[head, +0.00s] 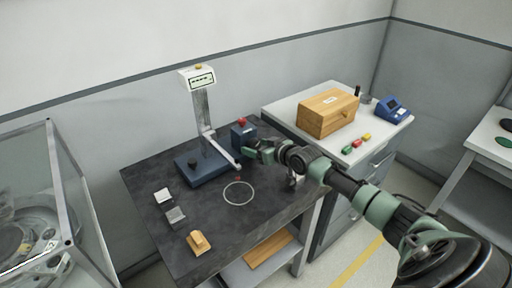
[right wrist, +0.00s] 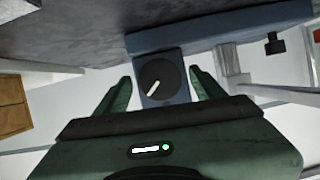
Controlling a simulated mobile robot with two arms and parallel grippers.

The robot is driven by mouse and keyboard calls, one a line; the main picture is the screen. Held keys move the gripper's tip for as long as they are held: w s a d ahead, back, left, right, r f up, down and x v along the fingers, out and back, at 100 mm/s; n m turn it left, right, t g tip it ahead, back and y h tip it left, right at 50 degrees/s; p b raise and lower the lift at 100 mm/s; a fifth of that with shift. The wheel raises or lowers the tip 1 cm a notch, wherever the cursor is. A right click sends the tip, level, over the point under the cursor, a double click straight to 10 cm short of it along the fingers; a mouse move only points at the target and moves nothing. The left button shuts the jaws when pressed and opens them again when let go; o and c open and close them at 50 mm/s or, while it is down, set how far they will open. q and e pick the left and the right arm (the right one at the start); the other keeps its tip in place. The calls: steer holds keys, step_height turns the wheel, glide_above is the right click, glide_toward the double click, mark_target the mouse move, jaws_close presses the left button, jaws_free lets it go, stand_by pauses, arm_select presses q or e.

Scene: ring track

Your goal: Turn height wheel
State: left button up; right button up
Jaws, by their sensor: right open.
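The height wheel is a dark round disc (right wrist: 158,80) with a white mark, seen in the right wrist view on the face of a small blue-grey block (right wrist: 172,60). My right gripper (right wrist: 160,86) is open, with one green finger on each side of the wheel and visible gaps between. In the head view the right gripper (head: 252,151) is at the small blue block with a red top (head: 242,133), and the wheel cannot be made out there. The gauge stand has a blue base (head: 204,168), a grey column and a display head (head: 198,78). My left gripper is not in view.
The dark table (head: 150,190) holds two small grey-white blocks (head: 176,215), a wooden piece (head: 199,243) and a white drawn ring (head: 238,193). A side cabinet carries a wooden box (head: 328,110) and a blue device (head: 392,108). A glass case (head: 50,200) stands left.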

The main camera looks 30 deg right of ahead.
steer(key=v, duration=0.7)
steer(key=shift+r, duration=0.1)
